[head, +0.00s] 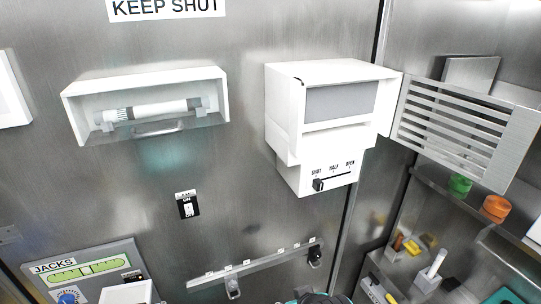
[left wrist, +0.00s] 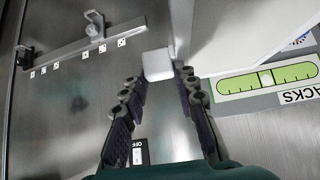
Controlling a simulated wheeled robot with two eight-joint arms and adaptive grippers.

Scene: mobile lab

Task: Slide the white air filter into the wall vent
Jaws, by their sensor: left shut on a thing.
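The wall vent (head: 325,134) is a white box on the steel wall in the head view, with a grey recessed front. Its slatted cover (head: 462,122) stands swung out to the right. In the left wrist view my left gripper (left wrist: 158,80) is shut on a small white block, which looks like the grip of the white air filter (left wrist: 235,32). The filter's white panel extends up and right from it, partly cut off by the frame. Teal-and-black parts of mine show at the head view's bottom edge. My right gripper's fingers are not visible.
A slider (head: 318,185) under the vent is at SHUT. A recessed lamp box (head: 215,89) is to the left. Below are an ON/OFF switch (head: 188,204), a JACKS panel (head: 87,262) and a rail with clips (head: 255,267). Shelves with coloured caps (head: 495,207) are at right.

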